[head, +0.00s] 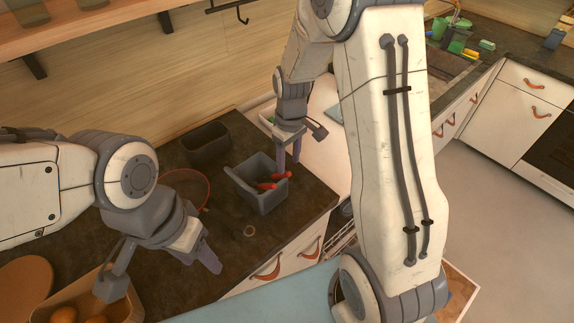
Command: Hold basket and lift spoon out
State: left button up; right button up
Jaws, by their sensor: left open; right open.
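The grey basket (264,200) stands on the dark counter near its front edge. Red spoon-like ends (267,186) show at its opening, and a grey handle sticks up at its left side. I cannot tell how many utensils are inside. My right gripper (288,162) is open, pointing down at the back right of the basket, close to the red ends; I cannot tell whether it touches them. My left gripper (162,280) is open and empty, at the lower left, well apart from the basket.
A dark container (206,144) stands behind the basket, and a reddish round strainer-like thing (187,187) lies to its left. A wooden tray (68,296) with oranges is at the lower left, beside my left gripper.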

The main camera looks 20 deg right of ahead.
aim_at(272, 177)
notch_tip(272, 177, down, 10)
jog(key=p, duration=0.2)
jog(key=shift+s+a+r, duration=0.2)
jog(key=shift+a+r, duration=0.05)
grip_shut()
